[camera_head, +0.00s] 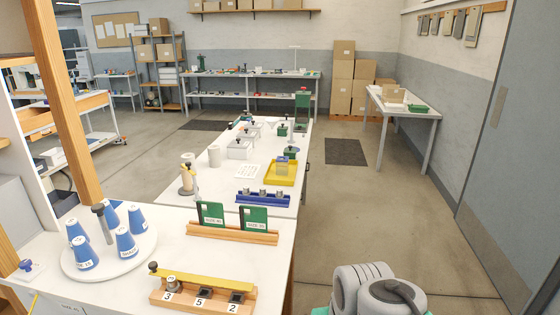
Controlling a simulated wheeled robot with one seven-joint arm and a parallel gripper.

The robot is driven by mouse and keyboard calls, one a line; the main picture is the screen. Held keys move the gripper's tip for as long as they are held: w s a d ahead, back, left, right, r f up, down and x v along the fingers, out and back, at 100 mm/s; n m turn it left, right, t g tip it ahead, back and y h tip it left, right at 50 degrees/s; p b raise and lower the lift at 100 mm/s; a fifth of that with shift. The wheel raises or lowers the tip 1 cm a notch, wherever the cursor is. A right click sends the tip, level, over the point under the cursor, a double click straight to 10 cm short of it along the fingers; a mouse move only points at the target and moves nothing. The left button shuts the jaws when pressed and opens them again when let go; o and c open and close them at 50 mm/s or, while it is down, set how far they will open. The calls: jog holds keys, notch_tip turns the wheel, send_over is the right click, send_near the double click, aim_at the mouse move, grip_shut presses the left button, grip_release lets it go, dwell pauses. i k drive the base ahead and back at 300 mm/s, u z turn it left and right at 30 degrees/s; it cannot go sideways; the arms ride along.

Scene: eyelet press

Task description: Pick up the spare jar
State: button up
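No label in view names a spare jar, so I cannot tell for sure which thing it is. A small grey, partly see-through container (282,165) stands in a yellow tray (293,180) on the middle table. Several small grey jar-like pieces (263,193) sit in a blue rack (250,201) in front of that tray. Rounded grey-white links of my arm show at the bottom right, beside the tables. My gripper is not in view.
The near table (120,290) holds a round white stand (140,258) with blue cones, a wooden block (205,293) numbered 3, 5 and 2, and a wooden rail (232,234) with green cards. A wooden post (62,100) rises at left.

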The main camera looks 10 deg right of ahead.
aim_at(282, 163)
jog(key=z, duration=1.1)
jog(key=i, duration=3.4)
jog(key=u, duration=4.35)
jog(key=i, duration=0.5)
jog(key=u, duration=0.15)
